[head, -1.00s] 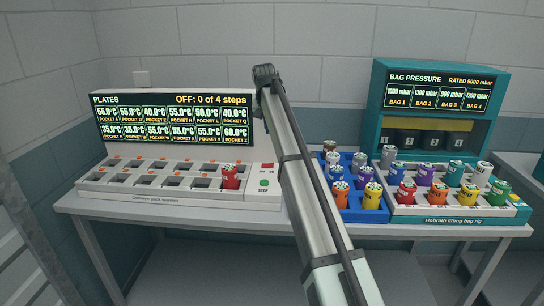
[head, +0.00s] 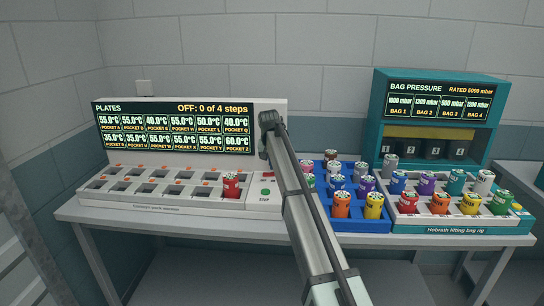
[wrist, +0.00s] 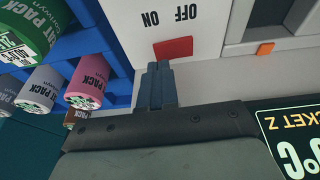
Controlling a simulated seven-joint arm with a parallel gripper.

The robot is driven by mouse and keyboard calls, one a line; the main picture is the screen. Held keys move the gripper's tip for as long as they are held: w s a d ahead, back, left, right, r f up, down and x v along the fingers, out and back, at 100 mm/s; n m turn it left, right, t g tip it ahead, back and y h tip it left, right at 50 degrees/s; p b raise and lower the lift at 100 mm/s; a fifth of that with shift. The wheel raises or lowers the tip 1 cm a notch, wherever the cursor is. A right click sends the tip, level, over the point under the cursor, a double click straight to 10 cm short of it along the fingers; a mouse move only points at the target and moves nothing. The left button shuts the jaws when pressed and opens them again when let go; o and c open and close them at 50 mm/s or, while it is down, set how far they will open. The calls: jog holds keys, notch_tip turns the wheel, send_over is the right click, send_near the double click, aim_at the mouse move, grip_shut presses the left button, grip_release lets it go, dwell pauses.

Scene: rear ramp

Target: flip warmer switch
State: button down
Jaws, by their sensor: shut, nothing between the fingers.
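The warmer switch (wrist: 173,47) is a red rocker on a white panel, with ON and OFF printed beside it in the wrist view. My gripper (wrist: 160,68) is shut and empty, its fingertips close to the red rocker's edge; I cannot tell whether they touch it. In the head view my arm and gripper hide much of the switch area. The warmer's display (head: 175,127) reads "PLATES" and "OFF: 0 of 4 steps", above a white tray of pockets (head: 130,197).
A red pack (head: 231,187) sits in a front pocket, left of a green STEP button (head: 265,191). A blue rack (head: 365,226) of coloured packs stands right of my arm. The teal bag rig (head: 440,85) is farther right.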

jog(key=shift+f, duration=0.55)
jog(key=shift+d, duration=0.1)
jog(key=shift+d+f, duration=0.2)
jog(key=shift+f, duration=0.2)
jog(key=shift+a, duration=0.15)
jog(key=shift+a+r, duration=0.3)
jog(key=shift+a, duration=0.3)
jog(key=r, duration=0.4)
jog(key=shift+w+d+r, duration=0.1)
jog(key=shift+d, duration=0.1)
jog(key=s+d+r, duration=0.2)
jog(key=s+r, duration=0.1)
jog(key=r, duration=0.6)
